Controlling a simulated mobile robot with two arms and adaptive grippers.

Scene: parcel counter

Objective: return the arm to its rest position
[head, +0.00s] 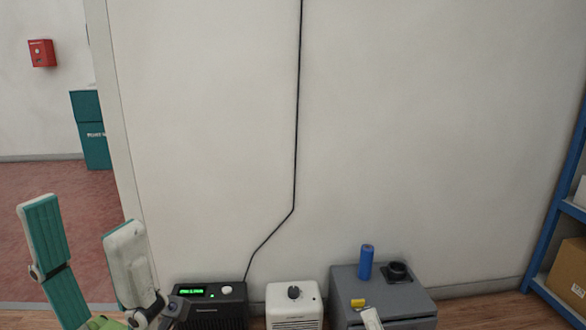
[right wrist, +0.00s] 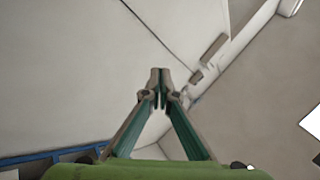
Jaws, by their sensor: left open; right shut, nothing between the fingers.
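My left gripper (head: 80,215) stands at the lower left of the head view with its two fingers pointing up and spread well apart. Nothing is between them. My right gripper (right wrist: 160,78) shows in the right wrist view with its fingertips together and nothing held. It points toward pale surfaces, apart from any object I can make out. In the head view, only a small pale piece at the bottom edge, in front of the grey cabinet, may be its tip. Most of the right arm is hidden.
A black box with green display (head: 210,307), a white heater-like unit (head: 294,305) and a grey cabinet (head: 345,288) stand along the wall. A blue cylinder (head: 366,263) stands upright on the cabinet. A blue shelf (head: 551,225) is at right. The wall above is clear except a cable (head: 296,130).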

